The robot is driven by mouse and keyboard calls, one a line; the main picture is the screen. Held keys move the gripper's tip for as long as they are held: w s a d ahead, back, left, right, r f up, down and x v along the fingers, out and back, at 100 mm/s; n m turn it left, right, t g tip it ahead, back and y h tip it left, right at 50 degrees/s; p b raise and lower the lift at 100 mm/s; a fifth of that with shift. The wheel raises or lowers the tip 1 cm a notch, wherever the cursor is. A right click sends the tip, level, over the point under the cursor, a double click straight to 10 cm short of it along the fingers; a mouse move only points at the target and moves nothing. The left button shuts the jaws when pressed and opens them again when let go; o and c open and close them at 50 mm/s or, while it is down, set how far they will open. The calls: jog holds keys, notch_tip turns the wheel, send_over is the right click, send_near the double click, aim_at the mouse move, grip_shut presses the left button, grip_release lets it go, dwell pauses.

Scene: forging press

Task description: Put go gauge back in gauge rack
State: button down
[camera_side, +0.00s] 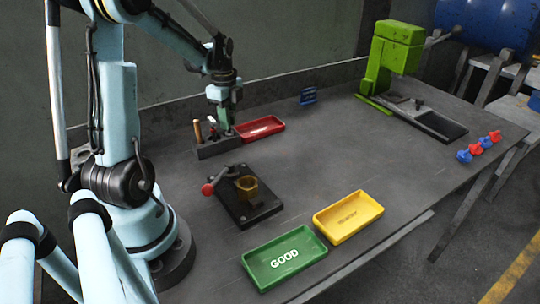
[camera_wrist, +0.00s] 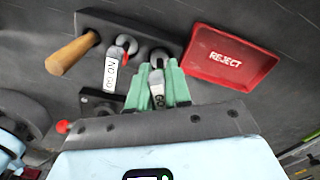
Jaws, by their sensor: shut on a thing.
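My gripper (camera_wrist: 158,88) has green fingers shut on the go gauge (camera_wrist: 157,92), which carries a white label with "GO". The gauge's far end is at the right part of the gauge rack (camera_wrist: 88,20), a dark block; whether it is fully seated I cannot tell. The rack also shows in the side view (camera_side: 218,148), with my gripper (camera_side: 225,122) above its right end. The no-go gauge (camera_wrist: 112,70), with a white "NO GO" label and a red mark, stands in the rack's middle. A wooden handle (camera_wrist: 72,54) stands in the rack's left part.
A red REJECT tray (camera_wrist: 232,58) lies close to the rack's right. A black fixture (camera_side: 246,200) with a red-knobbed lever stands in front. A green GOOD tray (camera_side: 284,280) and a yellow tray (camera_side: 348,238) lie nearer. A green press (camera_side: 396,55) stands far right. The table centre is clear.

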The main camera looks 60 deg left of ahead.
jog(key=shift+f, duration=0.6)
dwell(0.3)
jog(key=c, duration=1)
grip_release()
jog(key=shift+r, duration=5)
